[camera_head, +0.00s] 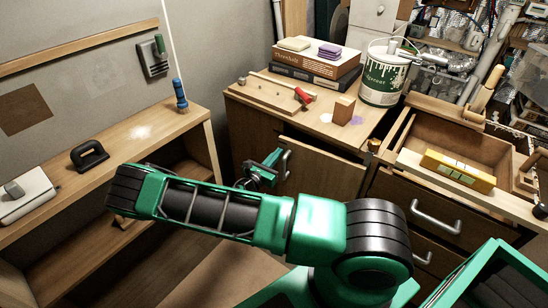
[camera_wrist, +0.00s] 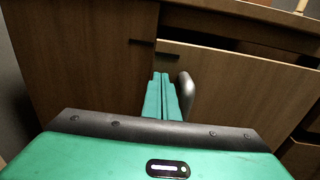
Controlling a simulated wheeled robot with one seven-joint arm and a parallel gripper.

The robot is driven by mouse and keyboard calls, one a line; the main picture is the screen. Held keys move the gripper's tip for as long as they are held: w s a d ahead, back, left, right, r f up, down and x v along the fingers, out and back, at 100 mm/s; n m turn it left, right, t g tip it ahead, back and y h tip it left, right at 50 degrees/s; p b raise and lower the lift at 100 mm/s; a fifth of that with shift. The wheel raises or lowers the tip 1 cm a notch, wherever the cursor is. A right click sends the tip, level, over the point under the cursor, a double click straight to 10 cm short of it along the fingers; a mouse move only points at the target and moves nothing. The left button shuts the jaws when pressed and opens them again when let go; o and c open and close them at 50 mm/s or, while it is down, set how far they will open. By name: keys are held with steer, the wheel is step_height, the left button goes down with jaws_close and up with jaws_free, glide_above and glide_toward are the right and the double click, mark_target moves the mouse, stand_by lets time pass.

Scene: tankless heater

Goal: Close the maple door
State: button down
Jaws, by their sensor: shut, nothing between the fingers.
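The maple door (camera_head: 325,172) is a brown wood cabinet door under the worktop, with a metal handle (camera_head: 286,166) near its left edge. A dark gap shows above its top edge, so it looks slightly ajar. In the wrist view the door (camera_wrist: 235,105) fills the right side, and its handle (camera_wrist: 186,92) is just right of my fingers. My gripper (camera_head: 276,160) is shut and empty, at the door's left edge beside the handle. The green fingers also show in the wrist view (camera_wrist: 161,80). I cannot tell whether they touch the door.
The worktop (camera_head: 245,92) above holds books (camera_head: 316,65), a red-headed hammer (camera_head: 302,95) and a paint can (camera_head: 382,75). An open drawer (camera_head: 400,158) with a yellow object (camera_head: 458,170) juts out right of the door. A wooden shelf unit (camera_head: 200,122) stands at left.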

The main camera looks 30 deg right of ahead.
steer(key=w+d, duration=0.1)
steer(key=d+m+g, duration=0.1)
steer(key=d, duration=0.1)
steer(key=shift+w+g+h, duration=0.3)
steer(key=shift+w+h, duration=0.1)
steer(key=v, duration=1.4)
steer(key=shift+d, duration=0.1)
